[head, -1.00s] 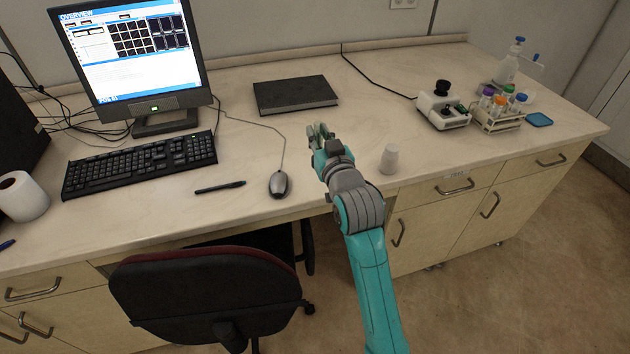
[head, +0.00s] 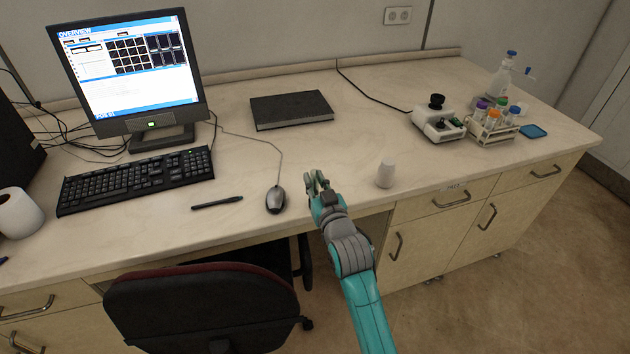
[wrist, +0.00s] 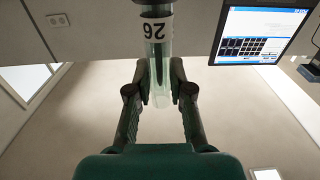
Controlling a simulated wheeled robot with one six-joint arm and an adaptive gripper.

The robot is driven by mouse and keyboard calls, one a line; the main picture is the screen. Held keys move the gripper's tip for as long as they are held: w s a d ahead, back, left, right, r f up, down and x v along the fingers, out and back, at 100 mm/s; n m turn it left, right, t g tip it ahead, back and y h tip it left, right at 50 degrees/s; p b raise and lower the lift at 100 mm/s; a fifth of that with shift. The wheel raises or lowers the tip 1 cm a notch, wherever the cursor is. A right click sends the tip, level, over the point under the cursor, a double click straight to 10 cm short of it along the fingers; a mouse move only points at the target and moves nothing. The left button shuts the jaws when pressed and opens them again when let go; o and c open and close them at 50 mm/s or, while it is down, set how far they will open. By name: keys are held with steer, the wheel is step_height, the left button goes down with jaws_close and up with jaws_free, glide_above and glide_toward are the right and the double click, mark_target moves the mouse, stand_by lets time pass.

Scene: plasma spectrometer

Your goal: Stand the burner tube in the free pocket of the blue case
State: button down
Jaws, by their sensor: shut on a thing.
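The burner tube (wrist: 158,85) is a clear glass tube with a white label marked 26, which reads upside down in the wrist view. My gripper (wrist: 160,78) is shut on it, one finger on each side. The tube's upper end runs out of the top of the wrist view. In the head view my gripper (head: 317,181) is near the front edge of the bench, right of the mouse. The tube cannot be made out there. No blue case with pockets can be made out in either view.
A white cup-like container (head: 386,174) stands right of my gripper. The mouse (head: 276,199), pen (head: 217,203) and keyboard (head: 137,179) lie left. A dark closed notebook (head: 291,110) lies behind. A tube rack (head: 492,128) stands at right. A chair (head: 205,305) is in front.

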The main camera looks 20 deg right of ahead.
steer(key=shift+f, duration=0.15)
steer(key=c, duration=1.1)
jaws_free()
steer(key=shift+o, duration=0.2)
steer(key=shift+r, duration=0.2)
steer(key=s, duration=1.2)
steer(key=shift+f, duration=0.1)
